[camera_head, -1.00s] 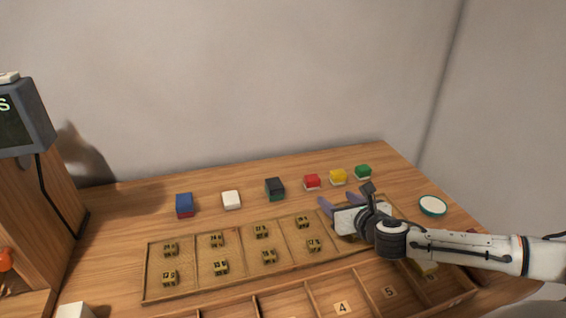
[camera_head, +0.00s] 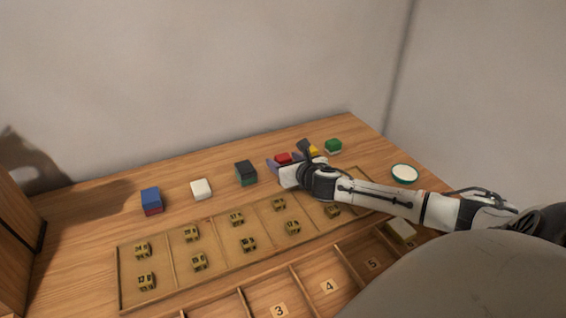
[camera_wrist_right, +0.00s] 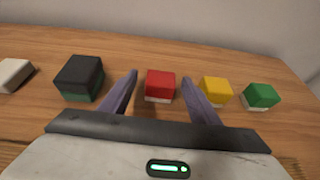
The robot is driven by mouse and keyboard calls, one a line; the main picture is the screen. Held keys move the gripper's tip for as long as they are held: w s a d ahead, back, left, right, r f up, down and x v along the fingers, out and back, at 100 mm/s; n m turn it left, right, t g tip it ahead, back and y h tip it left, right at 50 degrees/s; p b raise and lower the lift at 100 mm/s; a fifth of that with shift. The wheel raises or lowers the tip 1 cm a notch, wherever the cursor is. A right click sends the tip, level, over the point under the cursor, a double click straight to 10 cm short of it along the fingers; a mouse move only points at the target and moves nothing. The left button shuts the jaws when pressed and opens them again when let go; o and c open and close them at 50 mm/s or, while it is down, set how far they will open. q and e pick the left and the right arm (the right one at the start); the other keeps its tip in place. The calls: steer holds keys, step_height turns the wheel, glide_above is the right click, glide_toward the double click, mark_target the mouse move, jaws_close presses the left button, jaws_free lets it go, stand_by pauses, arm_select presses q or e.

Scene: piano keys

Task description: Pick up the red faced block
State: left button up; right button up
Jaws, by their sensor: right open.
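The red faced block (camera_head: 283,158) stands in the row of blocks at the back of the table, with a pale lower part. In the right wrist view the red block (camera_wrist_right: 160,85) lies straight ahead, between the lines of my two fingers. My right gripper (camera_head: 283,163) is open and empty, and reaches the block from the front. In the right wrist view its purple fingers (camera_wrist_right: 160,88) stand to either side of the block, with visible gaps. In the head view the gripper hides part of the block. My left gripper is not in view.
The black and green block (camera_head: 246,173) stands left of the red one. The yellow block (camera_head: 314,151) stands close at the right, then the green block (camera_head: 333,146). A white block (camera_head: 201,189) and blue block (camera_head: 151,201) are farther left. A divided tray (camera_head: 220,267) lies in front.

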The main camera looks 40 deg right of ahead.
steer(key=shift+x, duration=0.8)
steer(key=shift+c, duration=0.2)
steer(key=c, duration=1.1)
steer(key=shift+o, duration=0.2)
steer(key=shift+r, duration=0.1)
